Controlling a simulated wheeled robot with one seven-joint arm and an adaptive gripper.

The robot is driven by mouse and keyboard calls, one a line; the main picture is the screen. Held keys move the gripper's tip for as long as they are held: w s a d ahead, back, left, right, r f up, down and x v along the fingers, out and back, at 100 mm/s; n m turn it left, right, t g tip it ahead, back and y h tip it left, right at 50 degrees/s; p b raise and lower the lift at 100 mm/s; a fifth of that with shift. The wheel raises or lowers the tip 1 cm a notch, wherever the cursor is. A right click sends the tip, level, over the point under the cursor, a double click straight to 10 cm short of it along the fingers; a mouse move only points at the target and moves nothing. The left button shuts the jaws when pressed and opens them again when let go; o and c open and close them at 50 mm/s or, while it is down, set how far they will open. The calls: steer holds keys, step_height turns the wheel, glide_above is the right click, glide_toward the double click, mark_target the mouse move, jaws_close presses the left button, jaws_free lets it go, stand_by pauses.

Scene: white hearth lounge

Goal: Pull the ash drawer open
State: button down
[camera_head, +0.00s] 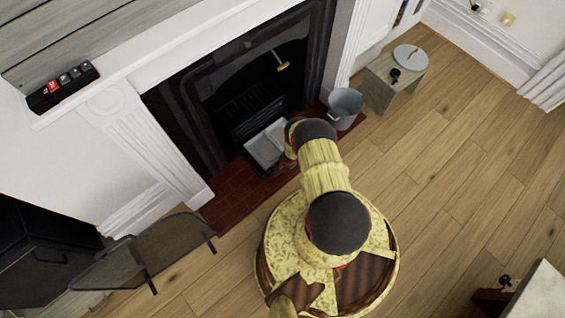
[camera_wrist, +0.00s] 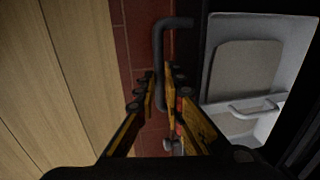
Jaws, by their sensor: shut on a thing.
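The ash drawer shows in the head view as a dark-fronted box at the foot of the black fireplace (camera_head: 218,98), standing out over the red brick hearth. A pale grey ash pan (camera_head: 265,147) lies inside it; in the wrist view the pan (camera_wrist: 285,35) has a flat grey panel and a small grey handle (camera_wrist: 254,108). The drawer's dark bar handle (camera_wrist: 178,22) stands out from its front. My gripper (camera_wrist: 159,78) is shut on this handle, with one finger on each side. In the head view my arm hides most of the gripper.
A grey bucket (camera_head: 345,103) stands right of the drawer, beside a small table (camera_head: 382,90). A mesh fire screen (camera_head: 160,250) stands at the lower left. Wooden floor (camera_head: 450,170) is clear to the right. The brick hearth (camera_head: 228,192) lies in front.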

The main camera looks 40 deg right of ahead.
steer(key=shift+s, duration=0.3)
steer(key=c, duration=1.9)
jaws_free()
steer(key=shift+s+d+r, duration=0.1)
steer(key=shift+s+r, duration=0.25)
steer(key=shift+r, duration=1.6)
steer(key=shift+s+a+r, duration=0.1)
steer(key=shift+s+r, duration=0.25)
steer(key=shift+r, duration=1.65)
steer(key=shift+s+d+r, duration=0.1)
steer(key=shift+s+r, duration=0.25)
steer(key=shift+r, duration=1.6)
